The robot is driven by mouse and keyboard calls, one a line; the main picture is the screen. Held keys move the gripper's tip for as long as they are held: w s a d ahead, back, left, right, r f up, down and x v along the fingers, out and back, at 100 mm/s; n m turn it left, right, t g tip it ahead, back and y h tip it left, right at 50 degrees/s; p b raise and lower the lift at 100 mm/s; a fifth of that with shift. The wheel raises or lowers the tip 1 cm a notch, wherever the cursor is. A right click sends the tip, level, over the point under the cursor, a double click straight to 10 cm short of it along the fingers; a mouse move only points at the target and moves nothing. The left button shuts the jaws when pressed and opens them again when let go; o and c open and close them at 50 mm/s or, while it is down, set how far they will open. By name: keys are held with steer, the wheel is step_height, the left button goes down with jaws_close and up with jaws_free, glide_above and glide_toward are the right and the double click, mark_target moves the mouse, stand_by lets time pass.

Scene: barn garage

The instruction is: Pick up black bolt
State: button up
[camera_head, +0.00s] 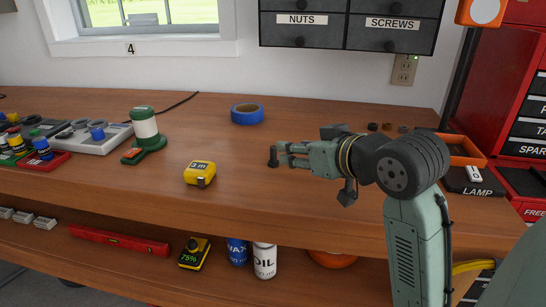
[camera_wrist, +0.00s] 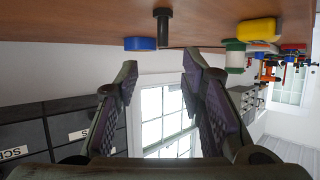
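The black bolt (camera_head: 273,156) stands upright on its wide head on the wooden workbench, just beyond my fingertips. In the wrist view, which is upside down, the bolt (camera_wrist: 163,28) hangs from the bench surface at the top, sideways between the two fingers but outside the grip. My gripper (camera_head: 285,154) is low over the bench and points left. In the wrist view my gripper (camera_wrist: 158,75) has its two fingers wide apart with nothing between them.
A blue tape roll (camera_head: 247,114) lies behind the bolt, and a yellow tape measure (camera_head: 200,174) lies to its left. A green and white spool (camera_head: 145,128) stands further left. Small dark pieces (camera_head: 387,127) and an orange tray (camera_head: 463,147) are at right. The bench around the bolt is clear.

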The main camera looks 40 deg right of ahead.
mark_target(275, 149)
steer(key=x, duration=0.3)
steer(key=shift+r, duration=0.1)
steer(key=p+x, duration=0.1)
steer(key=x, duration=0.1)
steer(key=p+x, duration=0.1)
steer(key=x, duration=0.2)
steer(key=shift+a+f, duration=0.2)
steer(key=shift+f, duration=0.05)
jaws_close()
